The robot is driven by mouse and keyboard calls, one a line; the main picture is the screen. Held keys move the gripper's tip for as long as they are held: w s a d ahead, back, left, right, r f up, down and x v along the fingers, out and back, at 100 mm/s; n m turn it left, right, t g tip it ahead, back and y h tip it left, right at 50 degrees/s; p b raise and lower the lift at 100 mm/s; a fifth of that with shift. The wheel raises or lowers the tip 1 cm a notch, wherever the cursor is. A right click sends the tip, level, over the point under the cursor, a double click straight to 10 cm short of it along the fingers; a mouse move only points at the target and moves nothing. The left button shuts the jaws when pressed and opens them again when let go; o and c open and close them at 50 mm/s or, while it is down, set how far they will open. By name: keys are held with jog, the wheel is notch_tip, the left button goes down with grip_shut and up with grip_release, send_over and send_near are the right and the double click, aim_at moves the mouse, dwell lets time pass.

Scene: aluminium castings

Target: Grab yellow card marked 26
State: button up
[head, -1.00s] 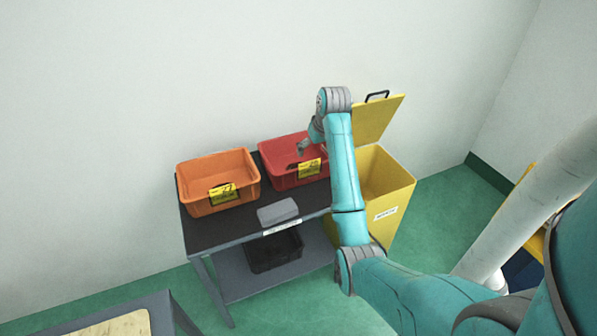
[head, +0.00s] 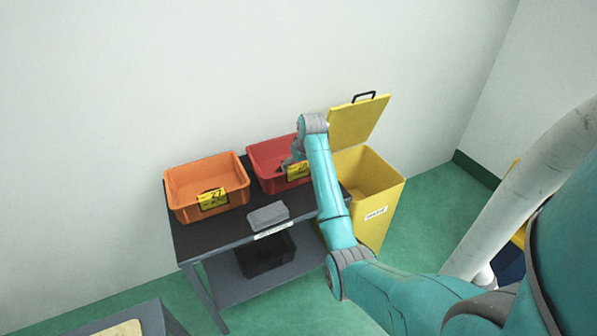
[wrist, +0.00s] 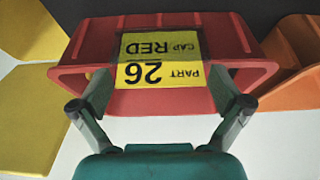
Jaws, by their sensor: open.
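The yellow card marked 26 (wrist: 158,73) is on the near side of the red bin, upside down in the wrist view, with "PART 26" and "CAP RED" on it. In the head view the card (head: 298,171) is partly hidden by my arm. The red bin (head: 266,158) stands on the dark table. My gripper (wrist: 160,107) is open, its two fingers on either side of the card in the wrist view. I cannot tell whether the fingers touch the card or bin.
An orange bin (head: 190,184) with a yellow card marked 27 (head: 212,199) stands left of the red bin. A grey block (head: 268,214) lies in front on the table (head: 205,236). A yellow lidded bin (head: 384,195) stands at the right, lid open. A black crate (head: 264,256) sits on the lower shelf.

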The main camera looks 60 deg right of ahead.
jog(key=shift+c, duration=0.3)
jog(key=c, duration=0.6)
jog(key=shift+o, duration=0.2)
jog(key=shift+r, duration=0.15)
